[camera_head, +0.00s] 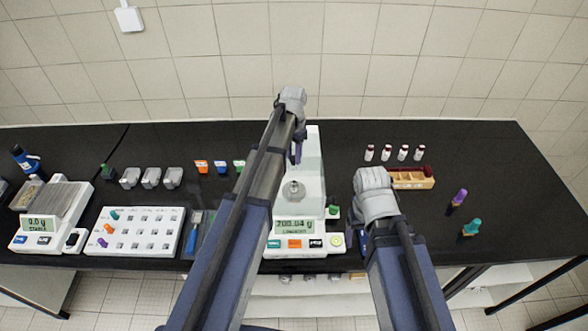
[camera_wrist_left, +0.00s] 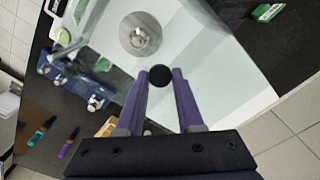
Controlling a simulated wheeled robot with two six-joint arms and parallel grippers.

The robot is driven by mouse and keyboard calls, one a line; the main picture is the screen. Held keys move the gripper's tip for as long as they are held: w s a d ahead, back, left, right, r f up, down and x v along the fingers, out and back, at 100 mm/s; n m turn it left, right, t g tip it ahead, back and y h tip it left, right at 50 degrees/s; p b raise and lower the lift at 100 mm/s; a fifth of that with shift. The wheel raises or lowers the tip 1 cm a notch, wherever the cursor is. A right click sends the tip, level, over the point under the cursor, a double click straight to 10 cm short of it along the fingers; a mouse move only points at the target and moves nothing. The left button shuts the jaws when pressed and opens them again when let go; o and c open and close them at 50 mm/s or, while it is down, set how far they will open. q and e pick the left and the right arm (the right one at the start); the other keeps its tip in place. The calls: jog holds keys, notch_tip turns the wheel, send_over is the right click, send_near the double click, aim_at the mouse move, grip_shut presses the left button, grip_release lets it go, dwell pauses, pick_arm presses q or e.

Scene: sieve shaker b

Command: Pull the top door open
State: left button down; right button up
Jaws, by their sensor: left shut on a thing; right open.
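The balance (camera_head: 305,241) stands at the middle of the bench, with a clear draft shield (camera_head: 313,150) behind its display. Its weighing pan (camera_wrist_left: 140,35) holds a shiny metal piece. The top door is clear glass, and its edges are hard to make out. Its round black knob (camera_wrist_left: 160,73) shows in the left wrist view. My left gripper (camera_head: 297,152) reaches over the shield from above. Its purple fingers (camera_wrist_left: 161,76) are shut on the knob, one on each side. My right gripper (camera_head: 362,243) hangs low, right of the balance, open and largely hidden by its arm.
Several red-capped vials (camera_head: 403,152) and a wooden tray (camera_head: 412,180) are at right, with purple (camera_head: 459,197) and teal (camera_head: 471,227) items beyond. A white rack (camera_head: 140,232) and a second balance (camera_head: 50,217) are at left. The bench's far right is clear.

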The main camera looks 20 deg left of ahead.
aim_at(294, 153)
pick_arm(q)
jog(key=w, duration=0.2)
jog(key=w+a, duration=0.1)
jog(key=w, duration=0.2)
jog(key=shift+a, duration=0.2)
jog(key=c, duration=0.5)
grip_release()
notch_tip(294, 153, up, 8)
jog(key=p, duration=0.7)
jog(key=shift+p, duration=0.4)
jog(key=shift+f, duration=0.1)
